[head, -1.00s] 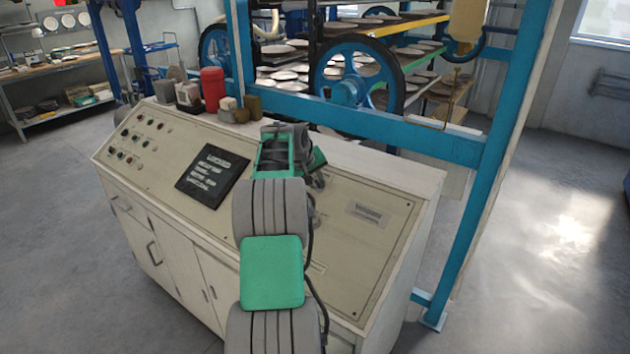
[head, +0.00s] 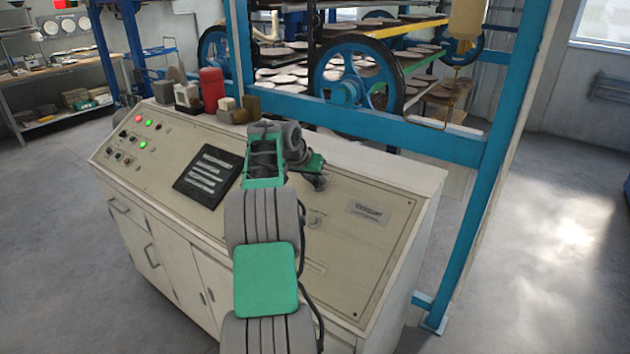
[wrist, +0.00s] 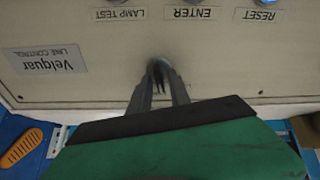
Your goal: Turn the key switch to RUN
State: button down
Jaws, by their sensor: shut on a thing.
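The key switch (wrist: 158,64) shows only as a small dark shape at the fingertips in the wrist view, on the cream panel above the button row as I face it. My gripper (wrist: 159,82) is shut on it, with both fingers close together around it. My fingers hide most of the switch, and I cannot read its position marks. In the head view my gripper (head: 320,183) reaches down to the sloping control panel (head: 345,265), left of the Velquar label (head: 367,213). The display (head: 211,176) on the panel shows several light bars, and red and green lamps (head: 143,132) glow at its left.
Lamp test, ENTER (wrist: 190,3) and RESET buttons sit close to my fingers. A red container (head: 212,88) and small boxes stand on the console's back ledge. A blue frame (head: 497,165) with a wheel (head: 352,82) stands behind. Floor at right is clear.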

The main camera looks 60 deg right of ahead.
jog(key=shift+r+m, duration=0.1)
jog(key=shift+m, duration=1.1)
jog(key=c, duration=1.5)
grip_release()
jog(key=b+v, duration=0.1)
jog(key=v, duration=0.6)
jog(key=shift+w+a+r, duration=0.1)
jog(key=shift+a+r, duration=0.15)
jog(key=shift+r, duration=0.05)
